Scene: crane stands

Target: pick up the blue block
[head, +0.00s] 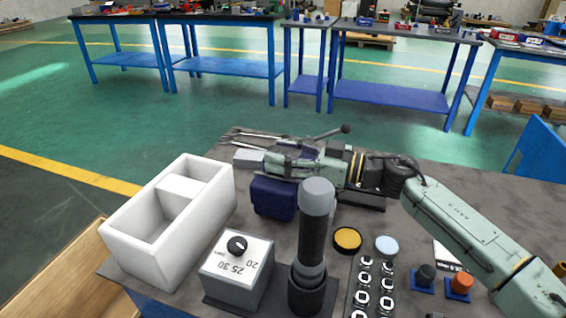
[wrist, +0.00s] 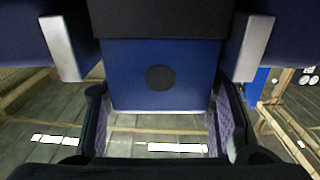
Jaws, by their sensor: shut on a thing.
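The blue block (wrist: 157,82) is in the wrist view, between the two finger pads of my gripper (wrist: 160,125). Its face shows a dark round spot and a pale lower edge. My gripper is shut on it. In the head view, my gripper (head: 282,165) is above the middle back of the grey table, with the arm coming in from the right. A dark blue box-shaped thing (head: 273,197) shows just below it there. I cannot tell from the head view whether this is the held block, or whether the held block touches the table.
A white two-part bin (head: 150,262) stands at the table's left. A grey dial box (head: 237,272) and a dark upright post (head: 310,245) are near the front. Yellow (head: 347,239) and pale blue (head: 386,246) discs and several buttons lie to the right. A lever (head: 325,134) rises behind my gripper.

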